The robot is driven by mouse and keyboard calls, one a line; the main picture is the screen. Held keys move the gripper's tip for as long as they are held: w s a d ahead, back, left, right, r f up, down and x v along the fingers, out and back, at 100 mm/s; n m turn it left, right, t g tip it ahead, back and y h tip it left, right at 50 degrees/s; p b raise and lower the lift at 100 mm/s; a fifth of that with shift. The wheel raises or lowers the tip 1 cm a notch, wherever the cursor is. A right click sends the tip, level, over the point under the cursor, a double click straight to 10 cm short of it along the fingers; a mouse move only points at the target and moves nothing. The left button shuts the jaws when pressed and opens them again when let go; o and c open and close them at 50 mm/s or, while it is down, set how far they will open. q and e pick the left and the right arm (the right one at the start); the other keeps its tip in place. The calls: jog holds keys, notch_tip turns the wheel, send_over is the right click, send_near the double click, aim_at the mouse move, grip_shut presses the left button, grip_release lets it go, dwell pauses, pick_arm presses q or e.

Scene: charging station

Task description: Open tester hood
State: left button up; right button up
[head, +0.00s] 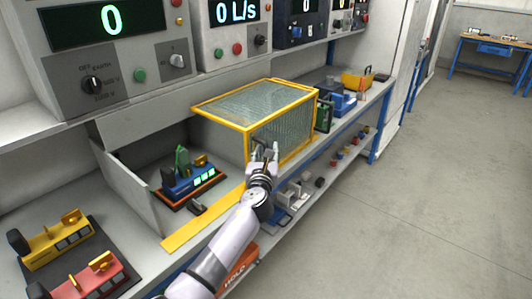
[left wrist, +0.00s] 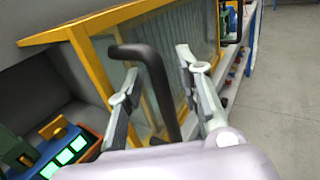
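The tester hood (head: 288,105) is a yellow-framed box with clear, ribbed panels. It stands on the bench to the right of a grey bay, which is uncovered at the front. In the left wrist view the hood's yellow frame (left wrist: 90,75) shows close up, with a black curved handle (left wrist: 158,85) on its near side. My left gripper (head: 263,150) is at the hood's front left corner. Its two fingers (left wrist: 163,88) are apart, one on each side of the handle's bar, with gaps visible. My right gripper is in neither view.
A blue device with green lit displays (head: 190,178) sits in the grey bay (head: 128,178). Yellow and red devices (head: 58,240) lie on a dark mat at front left. Meter panels (head: 110,50) stand above. The floor (head: 430,190) at right is clear.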

pick_arm(q)
jog(key=s, duration=1.2)
jog(key=shift+a, duration=0.45)
jog(key=s+a+f+n+g, duration=0.2)
jog(key=s+f+n, duration=0.15)
jog(key=f, duration=0.65)
jog(key=s+a+f+n+g, duration=0.2)
jog(key=a+f+n, duration=0.15)
jog(key=f, duration=0.75)
jog(key=s+a+f+n+g, duration=0.1)
jog(key=s+f+n+g, duration=0.2)
jog(key=f, duration=0.7)
jog(key=s+a+f+n+g, duration=0.25)
jog(key=s+f+n, duration=0.25)
jog(key=s+f, duration=0.4)
jog(key=s+a+f+n+g, duration=0.2)
jog(key=s+a+f+n, duration=0.25)
jog(key=s+f, duration=0.4)
jog(key=s+a+f+n+g, duration=0.1)
jog(key=s+f+n, duration=0.4)
jog(key=s, duration=0.6)
jog(key=s+a+f+n+g, duration=0.2)
jog(key=s+a+f+n, duration=0.2)
jog(key=s, duration=0.6)
jog(key=s+a+f+n+g+y, duration=0.1)
jog(key=s+f+n, duration=0.4)
jog(key=s, duration=0.6)
jog(key=shift+s+a+f+n+g, duration=0.35)
jog(key=shift+a+n+g, duration=0.1)
jog(key=shift+a+g, duration=0.35)
